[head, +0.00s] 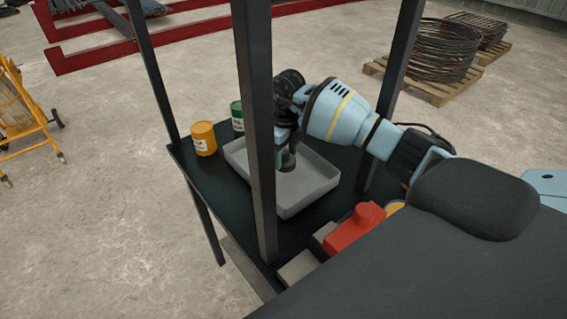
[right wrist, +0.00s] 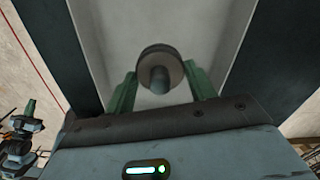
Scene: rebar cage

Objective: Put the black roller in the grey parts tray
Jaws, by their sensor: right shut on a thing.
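The grey parts tray (head: 321,184) stands on a dark table in the head view, partly behind a dark upright post. My right gripper (head: 286,160) points down over the tray. In the right wrist view my right gripper (right wrist: 160,88) is shut on the black roller (right wrist: 160,66), which shows as a dark round disc with a pin end between the green fingers. The pale tray floor (right wrist: 160,22) lies behind it. The roller's height above the floor is hard to tell. What looks like my left gripper (right wrist: 27,112) shows small at the left edge; its jaws are unclear.
Dark posts (head: 256,130) rise from the table and stand close to my right arm. A yellow can (head: 203,138) and a green can (head: 237,117) stand behind the tray. A red thing (head: 355,228) and grey blocks (head: 298,268) lie at the near edge.

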